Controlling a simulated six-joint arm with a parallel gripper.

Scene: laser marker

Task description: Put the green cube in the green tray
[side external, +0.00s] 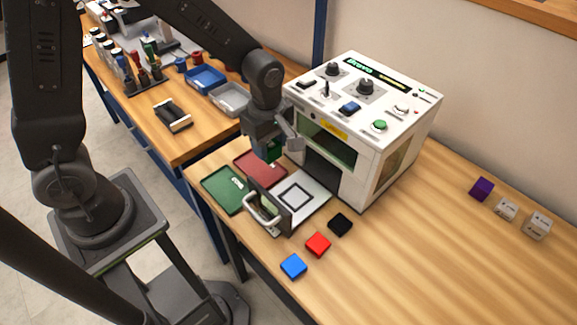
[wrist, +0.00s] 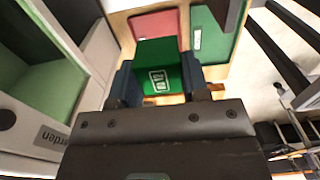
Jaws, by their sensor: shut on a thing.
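The green cube (wrist: 160,68) is between the two fingers of my gripper (wrist: 160,84), with a white mark on its top face. In the side external view my gripper (side external: 272,152) is shut on the cube, which shows only partly, above the red tray (side external: 258,165) and beside the machine. The green tray (side external: 222,191) lies flat on the table to the left of the red tray, and looks empty apart from a small white label. In the wrist view the green tray (wrist: 217,48) is at upper right, and the red tray (wrist: 150,22) is behind the cube.
The white laser marker (side external: 365,130) stands right of my gripper, its door with a handle (side external: 265,208) out in front beside the green tray. Black (side external: 340,224), red (side external: 318,243) and blue (side external: 293,265) cubes lie in front. A purple cube (side external: 481,188) lies far right.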

